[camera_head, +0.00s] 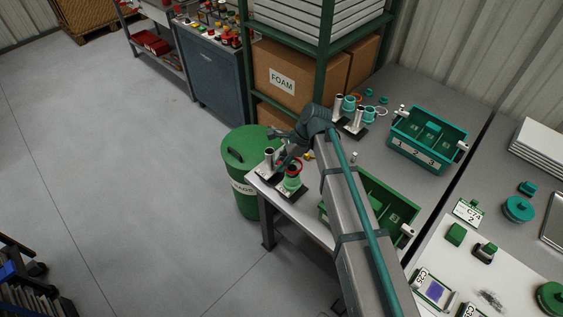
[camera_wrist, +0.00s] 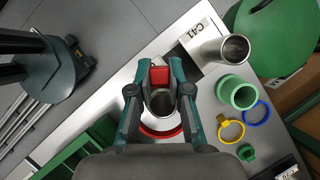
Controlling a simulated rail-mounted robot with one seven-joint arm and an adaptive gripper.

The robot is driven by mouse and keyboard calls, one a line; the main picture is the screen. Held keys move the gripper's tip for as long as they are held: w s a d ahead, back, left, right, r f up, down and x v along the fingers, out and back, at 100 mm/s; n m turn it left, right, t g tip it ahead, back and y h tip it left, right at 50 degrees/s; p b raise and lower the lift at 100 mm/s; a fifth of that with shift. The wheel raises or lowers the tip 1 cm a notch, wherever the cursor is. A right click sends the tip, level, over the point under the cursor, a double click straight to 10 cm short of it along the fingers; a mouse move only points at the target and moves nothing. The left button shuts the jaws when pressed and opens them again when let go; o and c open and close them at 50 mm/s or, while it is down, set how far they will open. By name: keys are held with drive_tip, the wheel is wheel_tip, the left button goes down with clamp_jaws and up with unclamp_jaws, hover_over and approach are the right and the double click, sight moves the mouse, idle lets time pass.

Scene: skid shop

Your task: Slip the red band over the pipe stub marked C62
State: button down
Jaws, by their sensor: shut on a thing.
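My gripper (camera_wrist: 160,78) points down and is shut on the red tab of the red band (camera_wrist: 160,133). In the wrist view the ring of the band shows around the mouth of a steel pipe stub (camera_wrist: 162,103). I cannot tell how far down it sits. In the head view the red band (camera_head: 295,166) shows at the top of this stub, and green (camera_head: 292,183) shows below it, on a dark base at the bench corner. The stub's mark is hidden, so I cannot read C62. My gripper (camera_head: 291,153) is partly hidden by my arm there.
A steel pipe stub marked C41 (camera_wrist: 224,50) stands beside it. A green sleeve (camera_wrist: 237,92), a blue ring (camera_wrist: 257,114) and a yellow ring (camera_wrist: 231,130) lie nearby. A green bin (camera_head: 240,185) stands at the bench corner. A green tray (camera_head: 385,194) lies under my arm.

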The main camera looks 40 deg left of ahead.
drive_tip(key=shift+f, duration=1.55)
idle(1.3)
drive_tip(key=shift+p, duration=0.55)
idle(1.5)
drive_tip(key=shift+f+p, duration=0.3)
drive_tip(key=shift+f, duration=0.65)
idle(2.1)
